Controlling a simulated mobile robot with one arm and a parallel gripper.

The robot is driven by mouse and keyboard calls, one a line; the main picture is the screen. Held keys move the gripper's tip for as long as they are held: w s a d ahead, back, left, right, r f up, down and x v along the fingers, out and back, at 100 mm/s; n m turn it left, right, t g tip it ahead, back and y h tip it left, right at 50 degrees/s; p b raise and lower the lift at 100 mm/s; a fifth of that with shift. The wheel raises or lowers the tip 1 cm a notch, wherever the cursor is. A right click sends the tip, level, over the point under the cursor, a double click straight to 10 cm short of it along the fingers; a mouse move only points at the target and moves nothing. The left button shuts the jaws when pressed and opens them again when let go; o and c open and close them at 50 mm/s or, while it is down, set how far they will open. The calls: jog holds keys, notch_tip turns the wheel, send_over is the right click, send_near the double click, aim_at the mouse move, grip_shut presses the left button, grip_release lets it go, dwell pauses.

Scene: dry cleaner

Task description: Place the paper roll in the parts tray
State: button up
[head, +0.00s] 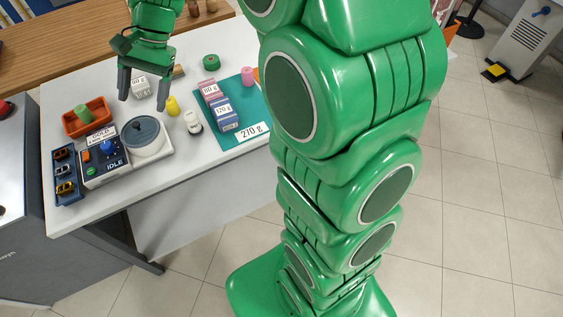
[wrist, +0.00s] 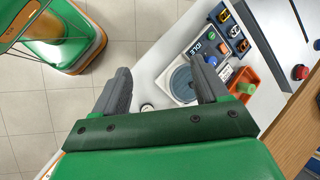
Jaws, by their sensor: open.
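The orange tray (head: 71,122), likely the parts tray, is at the table's left, with a green cylinder (head: 82,113) inside. It also shows right of my fingers in the wrist view (wrist: 254,79). No thing is clearly marked as the paper roll. A pink cylinder (head: 247,73) stands on the teal mat, and a green round roll (head: 211,62) lies behind the mat's left side. I cannot tell which is the paper roll. My gripper (head: 144,96) is open, fingers pointing down above the table, right of the tray. It appears empty in the wrist view (wrist: 160,68).
A dark holder (head: 66,178) is at the left edge. A white box (head: 141,88), yellow bottle (head: 172,105), white jar (head: 193,122) and labelled boxes (head: 224,113) crowd the middle.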

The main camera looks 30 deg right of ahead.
jog(key=s+d+n+h, duration=0.2)
jog(key=s+d, duration=0.3)
jog(key=s, duration=0.4)
jog(key=s+d+n+h, duration=0.2)
jog(key=s+d, duration=0.4)
jog(key=s, duration=0.4)
jog(key=s+d+f+n+h, duration=0.1)
jog(key=s+d+n+h, duration=0.1)
jog(key=s+d, duration=0.4)
jog(key=s, duration=0.3)
jog(key=shift+s, duration=0.35)
jog(key=shift+a, duration=0.1)
